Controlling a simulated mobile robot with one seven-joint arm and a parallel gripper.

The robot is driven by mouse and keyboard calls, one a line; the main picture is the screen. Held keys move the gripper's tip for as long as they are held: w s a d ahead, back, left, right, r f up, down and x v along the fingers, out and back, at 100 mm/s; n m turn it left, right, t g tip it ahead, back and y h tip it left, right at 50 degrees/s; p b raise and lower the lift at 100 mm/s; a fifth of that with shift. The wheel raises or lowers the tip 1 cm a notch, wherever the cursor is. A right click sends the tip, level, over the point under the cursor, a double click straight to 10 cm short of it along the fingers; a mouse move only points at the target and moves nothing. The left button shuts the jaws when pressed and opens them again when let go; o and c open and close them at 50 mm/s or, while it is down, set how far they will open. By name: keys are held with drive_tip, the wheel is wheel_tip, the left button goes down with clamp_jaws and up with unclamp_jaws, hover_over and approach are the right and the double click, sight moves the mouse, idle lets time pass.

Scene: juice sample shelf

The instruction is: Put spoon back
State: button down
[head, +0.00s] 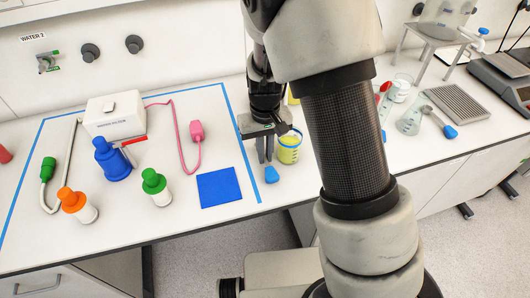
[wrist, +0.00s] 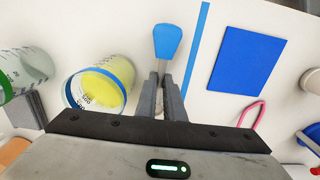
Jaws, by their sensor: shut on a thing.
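My gripper (head: 265,152) points down over the bench, just left of a beaker of yellow liquid (head: 289,150). Its fingers (wrist: 163,95) are shut on the spoon (wrist: 167,42). The spoon's blue handle end sticks out past the fingertips, and it also shows below them in the head view (head: 271,175). The rest of the spoon is mostly hidden between and behind the fingers. In the wrist view the beaker (wrist: 122,72) with a blue rim is close to the left of the fingers. I cannot tell whether the spoon touches the bench.
A blue square mat (head: 219,187) lies left of my gripper, inside blue tape (head: 233,111). Blue (head: 111,160), green (head: 155,187) and orange-topped (head: 77,205) containers stand further left. A flask (head: 410,121) and another blue-handled tool (head: 449,131) are at the right.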

drive_tip(key=shift+f+b, duration=0.45)
drive_tip(key=shift+f, duration=0.15)
drive_tip(key=c, duration=1.8)
unclamp_jaws()
drive_tip(key=shift+r, duration=0.1)
wheel_tip(320, 180, up, 17)
drive_tip(key=p, duration=0.1)
drive_tip(key=s+d+r+m+t+p, duration=0.1)
drive_tip(key=s+d+r+t+p, duration=0.1)
drive_tip(key=s+d+r, duration=0.2)
drive_tip(key=s+d+r+m+t+p, duration=0.1)
drive_tip(key=s+d+r, duration=0.4)
drive_tip(key=s+r, duration=0.5)
drive_tip(key=s+t+p, duration=0.1)
drive_tip(key=s+t, duration=0.1)
drive_tip(key=s, duration=0.1)
drive_tip(key=shift+s+r, duration=0.25)
drive_tip(key=shift+r, duration=0.1)
